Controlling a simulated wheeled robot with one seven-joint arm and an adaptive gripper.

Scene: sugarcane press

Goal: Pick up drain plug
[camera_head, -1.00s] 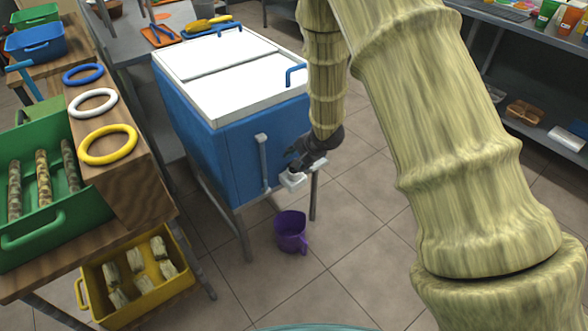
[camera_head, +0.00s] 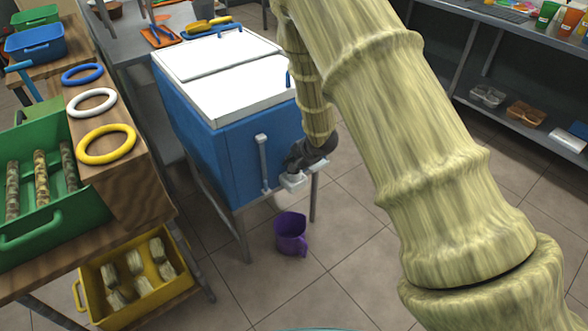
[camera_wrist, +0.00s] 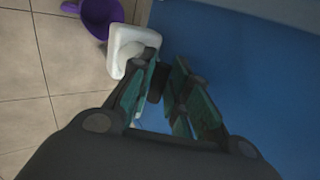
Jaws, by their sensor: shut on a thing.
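The drain plug appears to be the small dark round piece (camera_wrist: 157,83) between my fingertips in the wrist view. My gripper (camera_wrist: 166,76) is shut on it, with a teal-lined finger on each side. A white fitting (camera_wrist: 130,48) with a round recess sits just beyond the fingertips, and I cannot tell whether the plug touches it. In the head view, my gripper (camera_head: 298,166) is at the lower front of the blue cooler (camera_head: 235,150), beside the white fitting (camera_head: 292,181). The plug cannot be made out in the head view.
A purple mug (camera_head: 291,233) stands on the floor below the fitting. A grey bar handle (camera_head: 263,160) is on the cooler's front. A yellow crate (camera_head: 185,285) and a wooden bench with rings (camera_head: 106,145) are at left. The tiled floor at right is open.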

